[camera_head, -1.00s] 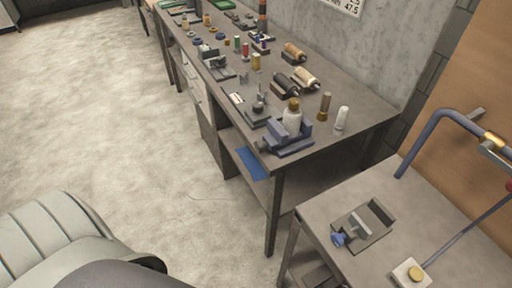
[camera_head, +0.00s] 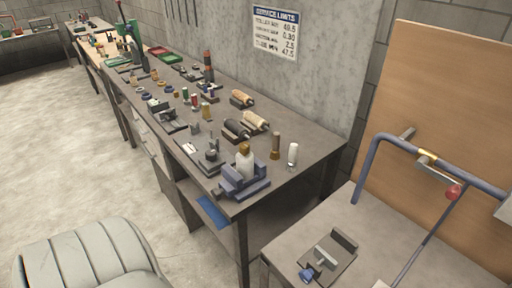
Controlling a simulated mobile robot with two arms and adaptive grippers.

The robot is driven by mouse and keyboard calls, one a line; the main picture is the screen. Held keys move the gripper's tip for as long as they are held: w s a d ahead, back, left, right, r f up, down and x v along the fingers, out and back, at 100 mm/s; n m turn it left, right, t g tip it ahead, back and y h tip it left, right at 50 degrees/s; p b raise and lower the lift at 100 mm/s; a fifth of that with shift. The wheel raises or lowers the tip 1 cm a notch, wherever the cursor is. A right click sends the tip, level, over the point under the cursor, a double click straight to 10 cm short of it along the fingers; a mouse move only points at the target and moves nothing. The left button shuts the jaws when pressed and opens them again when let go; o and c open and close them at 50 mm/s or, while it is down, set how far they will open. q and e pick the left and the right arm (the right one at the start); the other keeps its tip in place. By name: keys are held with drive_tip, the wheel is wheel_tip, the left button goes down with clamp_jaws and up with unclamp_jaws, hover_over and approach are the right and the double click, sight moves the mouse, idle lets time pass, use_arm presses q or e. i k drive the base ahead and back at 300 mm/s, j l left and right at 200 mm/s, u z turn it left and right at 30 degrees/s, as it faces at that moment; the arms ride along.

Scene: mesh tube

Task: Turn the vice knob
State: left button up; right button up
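A small grey vice (camera_head: 342,247) lies on the table at the lower right. A blue knob (camera_head: 306,275) sits at its near left end, close to the bottom edge of the view. A larger blue-grey vice (camera_head: 257,187) stands at the near corner of the long workbench (camera_head: 300,150). A pale bottle with a tan cap (camera_head: 244,163) stands upright at this vice; whether the jaws grip it is too small to tell. Neither of my grippers is in view.
A bent blue tube (camera_head: 372,165) and a rod with a red knob (camera_head: 453,192) rise over the right table. A wooden panel (camera_head: 450,110) stands behind. Rollers, spools and small tools crowd the bench. A pale padded seat (camera_head: 85,260) is at lower left; the floor beyond is clear.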

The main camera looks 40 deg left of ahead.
sight(217, 194)
drive_tip(key=k+j+z, duration=0.1)
drive_tip(key=j+z, duration=0.3)
drive_tip(key=k+j+z, duration=0.2)
drive_tip(key=j+z, duration=0.25)
drive_tip(key=k+j+z, duration=0.25)
drive_tip(key=j+z, duration=0.15)
drive_tip(key=k+j+z, duration=0.25)
drive_tip(key=z, duration=0.15)
